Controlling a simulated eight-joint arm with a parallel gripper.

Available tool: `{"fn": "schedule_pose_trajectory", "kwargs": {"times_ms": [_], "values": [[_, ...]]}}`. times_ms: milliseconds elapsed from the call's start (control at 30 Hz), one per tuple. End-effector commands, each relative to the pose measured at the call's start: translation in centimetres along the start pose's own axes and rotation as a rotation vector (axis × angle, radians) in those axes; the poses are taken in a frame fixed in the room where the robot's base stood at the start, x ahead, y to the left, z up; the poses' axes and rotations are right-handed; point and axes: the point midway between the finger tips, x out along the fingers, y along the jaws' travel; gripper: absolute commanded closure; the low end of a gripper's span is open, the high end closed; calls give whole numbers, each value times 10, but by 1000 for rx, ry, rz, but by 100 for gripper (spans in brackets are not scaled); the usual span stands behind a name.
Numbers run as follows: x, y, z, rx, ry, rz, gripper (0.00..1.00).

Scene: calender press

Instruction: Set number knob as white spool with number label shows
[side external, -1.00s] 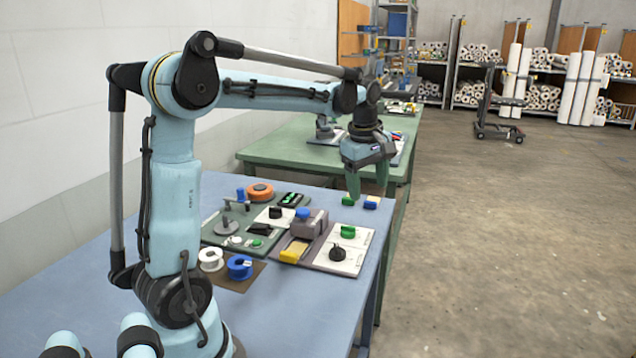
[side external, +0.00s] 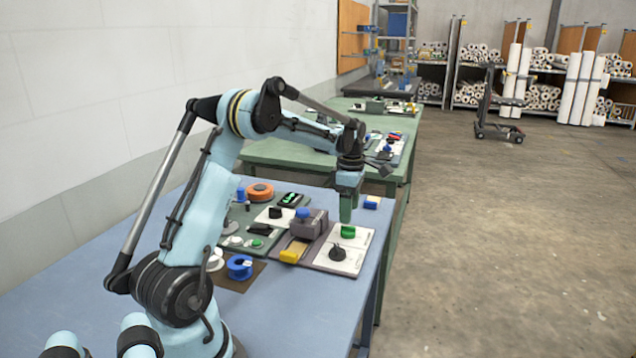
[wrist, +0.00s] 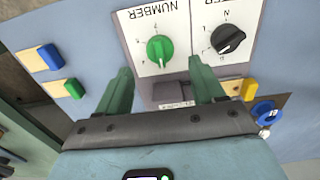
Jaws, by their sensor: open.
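The green number knob (wrist: 160,48) sits on a white panel printed NUMBER in the wrist view. It also shows in the side view (side external: 348,231). Its exact setting is too small to read. My gripper (wrist: 159,64) is open and empty, pointing down with one finger to each side of the knob's line. In the side view my gripper (side external: 346,218) hangs just above and behind the green knob, apparently not touching it. The white spool (side external: 215,262) lies on the brown mat, partly hidden by my arm. Its number label cannot be read.
A black knob (wrist: 228,39) is beside the green one. A blue spool (side external: 240,266) lies next to the white spool. A grey box (side external: 308,224) with a blue top and a yellow block (side external: 294,252) stand left of the knob panel. Blue-yellow (wrist: 50,57) and green-yellow blocks (wrist: 75,88) lie beyond.

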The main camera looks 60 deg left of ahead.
Motion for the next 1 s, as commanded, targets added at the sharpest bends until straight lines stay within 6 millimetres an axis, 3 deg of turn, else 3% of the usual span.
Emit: {"fn": "schedule_pose_trajectory", "kwargs": {"times_ms": [100,300,700,1000], "values": [[22,0,0,1,0,0,32],[43,0,0,1,0,0,32],[50,0,0,1,0,0,32],[49,0,0,1,0,0,78]]}}
